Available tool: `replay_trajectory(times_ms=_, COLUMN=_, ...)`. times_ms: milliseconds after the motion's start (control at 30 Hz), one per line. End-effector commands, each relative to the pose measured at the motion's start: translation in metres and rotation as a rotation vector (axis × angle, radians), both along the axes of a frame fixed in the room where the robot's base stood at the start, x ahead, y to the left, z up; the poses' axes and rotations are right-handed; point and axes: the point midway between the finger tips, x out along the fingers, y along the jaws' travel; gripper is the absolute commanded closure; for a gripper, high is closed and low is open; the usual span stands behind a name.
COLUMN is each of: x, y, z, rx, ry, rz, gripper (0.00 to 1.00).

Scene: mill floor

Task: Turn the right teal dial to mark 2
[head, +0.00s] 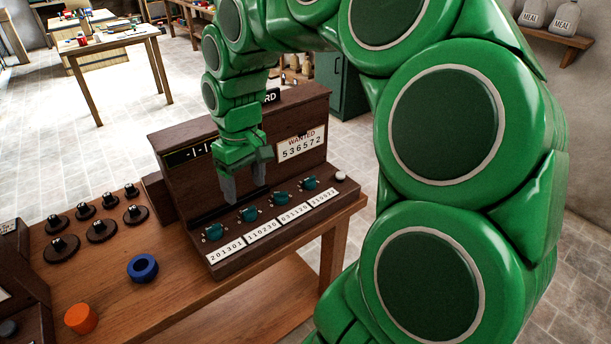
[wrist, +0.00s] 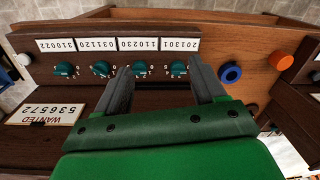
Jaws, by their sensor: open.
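The right teal dial (head: 310,183) is the last of a row on the sloped dark wooden panel (head: 215,273), beside a white button (head: 340,176). In the upside-down wrist view the dial (wrist: 64,69) shows at the left. The mark its pointer stands at is too small to read. The other teal dials (head: 213,231) (head: 248,213) (head: 281,198) sit to its left, with number cards below. My gripper (head: 245,192) is open and empty, pointing down by the two left dials, away from the right dial. Its fingers also show in the wrist view (wrist: 162,75).
The upright back board carries a WANTED card (head: 301,145) reading 536572 and a dark display (head: 187,155) partly hidden by my gripper. A blue ring (head: 142,268), an orange knob (head: 81,318) and several black knobs (head: 102,229) are on the bench at left.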

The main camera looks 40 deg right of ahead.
Motion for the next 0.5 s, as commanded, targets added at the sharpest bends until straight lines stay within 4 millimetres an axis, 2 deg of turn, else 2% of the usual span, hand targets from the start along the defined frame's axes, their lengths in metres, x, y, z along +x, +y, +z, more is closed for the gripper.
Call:
replay_trajectory(times_ms=33, x=0.013, y=-0.01, z=-0.005, rx=0.007, ry=-0.002, rz=-0.005, gripper=0.3)
replay_trajectory(times_ms=200, x=0.05, y=-0.052, z=-0.017, rx=0.01, ry=-0.021, rz=-0.027, gripper=0.3)
replay_trajectory(times_ms=367, x=0.078, y=-0.099, z=-0.034, rx=0.005, ry=-0.032, rz=-0.064, gripper=0.3)
replay_trajectory(times_ms=500, x=0.096, y=-0.145, z=-0.053, rx=-0.004, ry=-0.035, rz=-0.104, gripper=0.3)
